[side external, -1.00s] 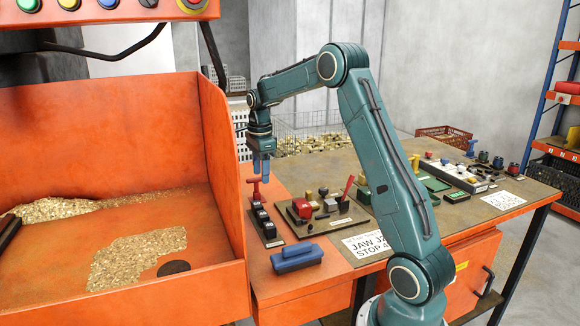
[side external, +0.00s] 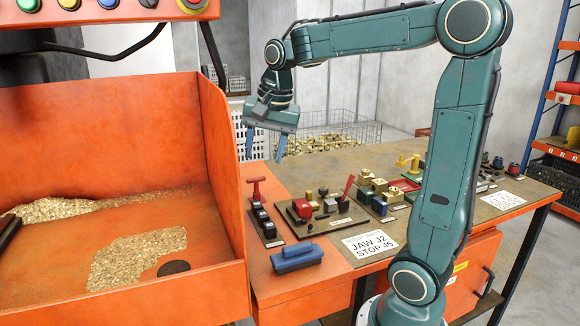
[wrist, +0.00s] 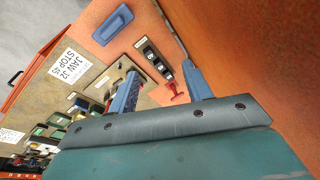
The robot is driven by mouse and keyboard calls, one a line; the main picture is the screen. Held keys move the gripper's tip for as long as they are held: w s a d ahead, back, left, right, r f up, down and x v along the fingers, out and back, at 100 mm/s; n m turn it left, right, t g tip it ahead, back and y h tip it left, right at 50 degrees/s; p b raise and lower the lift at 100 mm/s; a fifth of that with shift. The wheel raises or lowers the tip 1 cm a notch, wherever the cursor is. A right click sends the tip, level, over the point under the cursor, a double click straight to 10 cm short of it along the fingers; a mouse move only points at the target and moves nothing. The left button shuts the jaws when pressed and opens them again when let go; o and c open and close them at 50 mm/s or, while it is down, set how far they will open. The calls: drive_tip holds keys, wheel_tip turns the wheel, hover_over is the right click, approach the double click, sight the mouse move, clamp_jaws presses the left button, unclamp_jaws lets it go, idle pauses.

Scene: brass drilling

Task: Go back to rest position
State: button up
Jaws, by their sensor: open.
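My gripper (side external: 264,144) is open and empty, raised above the left end of the bench (side external: 395,243). Its two blue fingers are spread apart, and they also show in the wrist view (wrist: 161,87). Below it stands a red T-handled piece (side external: 256,188) at the back of a black strip fixture (side external: 265,222). The fingers are well clear of it. In the wrist view the red piece (wrist: 175,90) shows between the fingertips, farther away.
An orange chip tray (side external: 222,160) rises close on the left. Fixtures with a red lever (side external: 347,188) and brass blocks (side external: 365,178) stand to the right. A blue block (side external: 297,257) lies in front. A wire basket (side external: 325,133) stands behind.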

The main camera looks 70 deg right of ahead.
drive_tip(key=s+a+f+n+t, duration=0.1)
drive_tip(key=s+a+f+n, duration=0.1)
drive_tip(key=s+a+n, duration=0.3)
drive_tip(key=s+a+f+n+t, duration=0.1)
drive_tip(key=s+a+f+n, duration=0.1)
drive_tip(key=s+a+n, duration=0.4)
drive_tip(key=shift+s+a+n+t+y, duration=0.35)
drive_tip(key=shift+s+n, duration=0.85)
drive_tip(key=shift+s, duration=1.25)
